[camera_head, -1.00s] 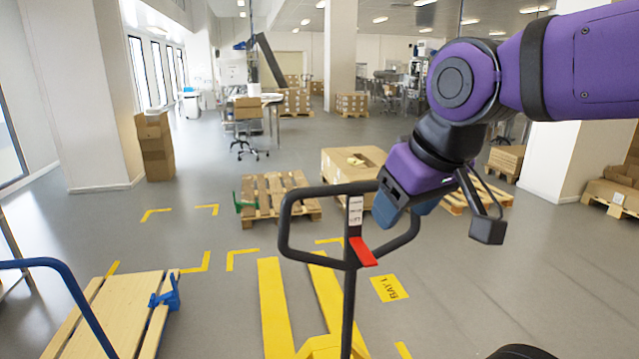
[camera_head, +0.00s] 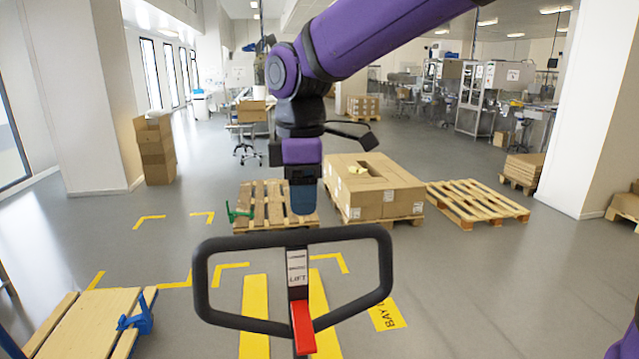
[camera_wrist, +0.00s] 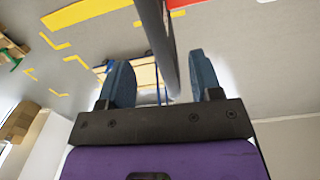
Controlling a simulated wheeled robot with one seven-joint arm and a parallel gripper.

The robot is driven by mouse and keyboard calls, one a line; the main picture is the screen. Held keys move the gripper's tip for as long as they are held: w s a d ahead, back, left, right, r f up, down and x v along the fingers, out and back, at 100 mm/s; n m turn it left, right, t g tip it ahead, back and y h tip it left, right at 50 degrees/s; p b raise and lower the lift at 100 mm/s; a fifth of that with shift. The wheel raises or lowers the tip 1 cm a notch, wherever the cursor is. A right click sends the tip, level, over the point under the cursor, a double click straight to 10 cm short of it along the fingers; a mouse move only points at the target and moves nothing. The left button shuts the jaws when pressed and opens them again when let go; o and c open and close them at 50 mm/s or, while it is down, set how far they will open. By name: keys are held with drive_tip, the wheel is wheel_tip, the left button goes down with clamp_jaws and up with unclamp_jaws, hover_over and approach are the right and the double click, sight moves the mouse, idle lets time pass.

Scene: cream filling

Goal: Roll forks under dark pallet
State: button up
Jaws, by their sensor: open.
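The brownest, darkest-looking pallet (camera_head: 273,212) lies empty on the floor ahead, with a green clamp at its left side. The pallet truck's two yellow forks, left (camera_head: 255,305) and right (camera_head: 322,300), point toward the pallets, with bare floor between. Its black loop handle (camera_head: 204,285) with a red lever (camera_head: 302,328) stands close in front of me. My gripper (camera_head: 303,200) hangs fingers down just above the handle's top bar in the picture. In the wrist view my gripper (camera_wrist: 160,78) is open, with a dark handle bar (camera_wrist: 160,40) seen between the fingers; contact cannot be told.
A loaded carton pallet (camera_head: 375,190) stands right of the dark pallet, then a pale empty pallet (camera_head: 475,200). A pale pallet with a blue clamp (camera_head: 90,325) is at lower left. Yellow floor marks (camera_head: 172,284) surround the bay.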

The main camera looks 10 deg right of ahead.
sight(299, 248)
drive_tip(key=shift+w+a+f+n, duration=0.25)
drive_tip(key=shift+w+a+n, duration=0.1)
drive_tip(key=shift+w+n, duration=0.1)
wheel_tip(299, 248, down, 11)
drive_tip(key=shift+r, duration=0.2)
clamp_jaws()
idle(1.4)
idle(0.3)
